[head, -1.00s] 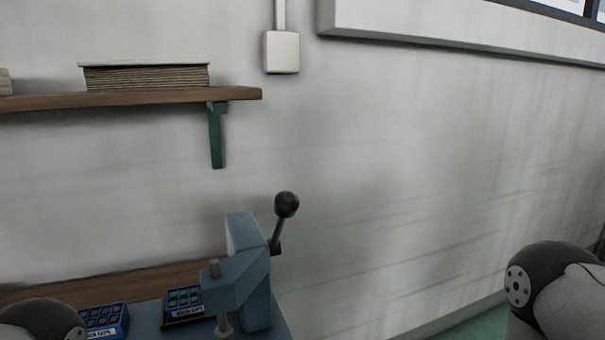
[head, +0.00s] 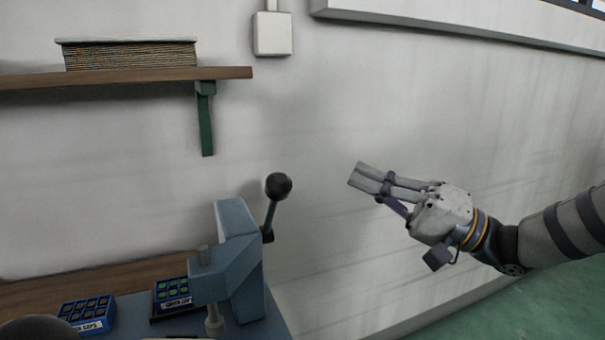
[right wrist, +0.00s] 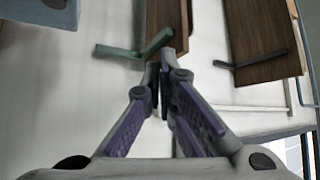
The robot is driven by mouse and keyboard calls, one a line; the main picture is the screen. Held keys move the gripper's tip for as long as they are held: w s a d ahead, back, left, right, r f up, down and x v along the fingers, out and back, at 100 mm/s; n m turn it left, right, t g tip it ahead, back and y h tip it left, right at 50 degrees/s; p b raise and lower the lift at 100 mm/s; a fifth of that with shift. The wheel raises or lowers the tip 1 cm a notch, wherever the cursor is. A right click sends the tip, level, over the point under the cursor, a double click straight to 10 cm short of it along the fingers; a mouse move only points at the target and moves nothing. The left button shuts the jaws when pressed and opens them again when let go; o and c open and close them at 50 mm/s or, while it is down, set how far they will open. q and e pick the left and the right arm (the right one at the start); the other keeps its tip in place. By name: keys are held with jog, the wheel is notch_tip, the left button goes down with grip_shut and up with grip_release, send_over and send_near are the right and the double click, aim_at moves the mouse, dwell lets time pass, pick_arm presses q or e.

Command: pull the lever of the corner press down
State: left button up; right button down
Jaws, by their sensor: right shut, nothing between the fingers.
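The corner press (head: 238,262) is a blue-grey metal body on the bench at the lower middle of the head view. Its lever (head: 272,212) is a dark rod with a round black knob (head: 278,186) on top, standing up and leaning slightly right. My right gripper (head: 358,177) is shut and empty. In the head view it shows to the right of the knob, apart from it, with its fingers pointing left. My left gripper is not in view.
Two blue trays of caps, one (head: 87,315) at left and one (head: 173,298) beside the press, sit on the bench. A wooden shelf (head: 120,78) with a green bracket (head: 205,125) is on the wall above. The wall between lever and gripper is clear.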

jog(key=shift+a, duration=0.1)
jog(key=r+p, duration=0.1)
jog(key=r, duration=0.1)
send_over(271, 213)
jog(key=d, duration=0.5)
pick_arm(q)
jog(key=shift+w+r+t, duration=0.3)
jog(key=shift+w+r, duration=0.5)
pick_arm(e)
jog(key=shift+w+a+f, duration=0.2)
jog(key=shift+f, duration=0.05)
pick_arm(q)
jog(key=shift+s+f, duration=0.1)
